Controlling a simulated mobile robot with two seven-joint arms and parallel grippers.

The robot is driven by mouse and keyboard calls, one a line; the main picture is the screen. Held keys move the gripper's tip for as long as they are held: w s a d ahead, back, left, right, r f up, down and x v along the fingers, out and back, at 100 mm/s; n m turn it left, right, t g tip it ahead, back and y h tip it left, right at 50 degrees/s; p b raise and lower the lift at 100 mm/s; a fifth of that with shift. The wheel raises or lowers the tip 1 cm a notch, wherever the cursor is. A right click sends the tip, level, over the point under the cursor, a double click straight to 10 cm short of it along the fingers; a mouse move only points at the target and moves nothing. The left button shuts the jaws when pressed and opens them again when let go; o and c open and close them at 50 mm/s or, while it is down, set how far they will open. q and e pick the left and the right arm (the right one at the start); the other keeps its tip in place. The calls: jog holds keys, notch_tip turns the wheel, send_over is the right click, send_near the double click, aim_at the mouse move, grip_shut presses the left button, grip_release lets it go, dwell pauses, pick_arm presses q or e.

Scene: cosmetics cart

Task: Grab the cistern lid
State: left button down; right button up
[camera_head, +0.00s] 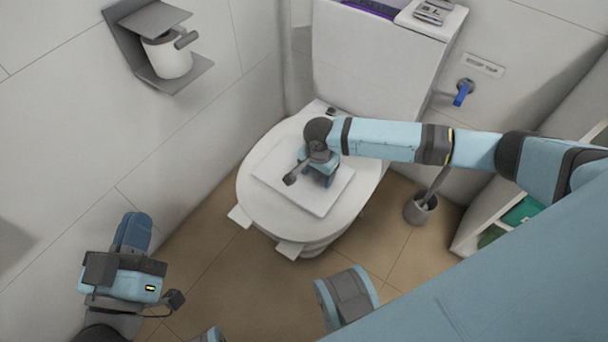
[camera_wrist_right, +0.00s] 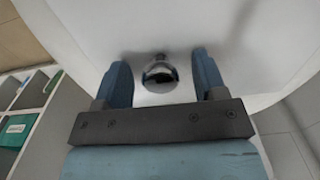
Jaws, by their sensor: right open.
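The cistern lid (camera_head: 312,202) looks to be the flat white rectangular slab lying on the toilet seat cover (camera_head: 262,212) in the head view. My right gripper (camera_head: 321,178) is above the slab, pointing down, and hides its middle. In the right wrist view, my right gripper (camera_wrist_right: 164,66) is open, with a round chrome knob (camera_wrist_right: 159,74) on a white surface between its fingers. Whether the fingers touch it is unclear. My left gripper (camera_head: 130,235) is at the lower left, away from the toilet; I cannot tell its opening.
The white cistern (camera_head: 365,60) stands behind the seat, with purple showing in its top and metal pieces (camera_head: 433,12) at its right end. A paper holder (camera_head: 125,40) is on the left wall. A blue-handled stop tap (camera_head: 462,95), brush pot (camera_head: 420,207) and shelf (camera_head: 478,225) are right.

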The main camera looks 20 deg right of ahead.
jog(key=shift+r, duration=0.1)
grip_shut()
jog(key=shift+w, duration=0.1)
jog(key=shift+r, duration=0.2)
